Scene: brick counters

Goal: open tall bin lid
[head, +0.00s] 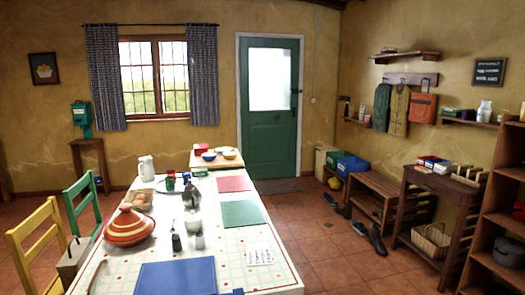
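A cream, upright bin-like box (325,160) stands on the floor at the far wall, just right of the green door. It is small in the head view and partly beside the blue crates, so I cannot tell the state of its lid. No other tall bin shows clearly. Neither of my grippers can be made out in the head view.
A long white table (232,240) fills the near middle, with a striped tagine (129,227) and mats. Yellow (38,240) and green (82,203) chairs stand left. Blue crates (352,165), a bench (376,185) and shoes (376,240) line the right. Tiled floor (325,250) is open between.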

